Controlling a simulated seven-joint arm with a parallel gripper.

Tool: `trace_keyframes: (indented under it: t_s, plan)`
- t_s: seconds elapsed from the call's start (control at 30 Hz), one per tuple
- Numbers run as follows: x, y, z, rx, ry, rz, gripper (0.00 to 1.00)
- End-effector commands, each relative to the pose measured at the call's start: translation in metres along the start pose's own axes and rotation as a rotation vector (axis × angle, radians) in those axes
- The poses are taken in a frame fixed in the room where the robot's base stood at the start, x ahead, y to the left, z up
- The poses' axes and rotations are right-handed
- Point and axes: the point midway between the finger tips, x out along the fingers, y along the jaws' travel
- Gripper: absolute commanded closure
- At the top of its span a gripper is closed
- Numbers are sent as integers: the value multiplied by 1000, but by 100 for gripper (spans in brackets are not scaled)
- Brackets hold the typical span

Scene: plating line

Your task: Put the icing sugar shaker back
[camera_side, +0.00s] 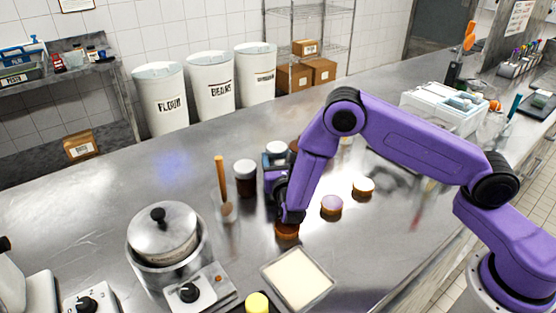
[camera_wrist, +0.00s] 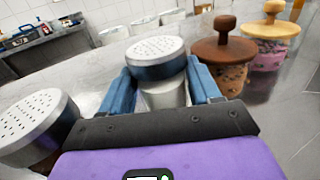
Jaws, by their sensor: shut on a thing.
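The icing sugar shaker (camera_wrist: 158,58) has a perforated metal lid and a clear body with white contents. In the wrist view it stands roughly upright between the blue fingers of my gripper (camera_wrist: 163,90), which is shut on it. In the side view its lid (camera_side: 277,148) shows just above my gripper (camera_side: 276,170), beside the brown-filled shaker. My gripper hides its lower part, so I cannot tell whether it touches the counter. The second shaker (camera_side: 245,178), with brown contents and a similar lid, stands left of it; its lid fills the left of the wrist view (camera_wrist: 38,122).
Two jars with knobbed lids, one brown (camera_wrist: 222,62) and one pale (camera_wrist: 270,38), stand to the right. Cupcakes (camera_side: 331,205) (camera_side: 363,187) (camera_side: 287,231) sit around my arm. A white-filled tray (camera_side: 325,281) and a lidded pot (camera_side: 163,240) are in front.

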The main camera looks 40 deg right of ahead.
Motion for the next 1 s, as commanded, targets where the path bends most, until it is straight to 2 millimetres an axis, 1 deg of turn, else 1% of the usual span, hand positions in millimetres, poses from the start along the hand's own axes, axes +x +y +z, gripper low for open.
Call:
trace_keyframes:
  t_s: [0.17,0.3,0.33,0.6,0.7,0.77,0.87,1.0]
  plan:
    - [0,0,1,1,-1,0,74]
    - [0,0,-3,0,-1,0,74]
    - [0,0,-3,0,0,0,28]
    - [0,0,-2,0,0,0,27]
    - [0,0,1,1,0,0,27]
    - [-6,1,0,-2,1,2,27]
    - [-21,2,0,-4,2,5,27]
    - [-50,2,0,-3,1,7,27]
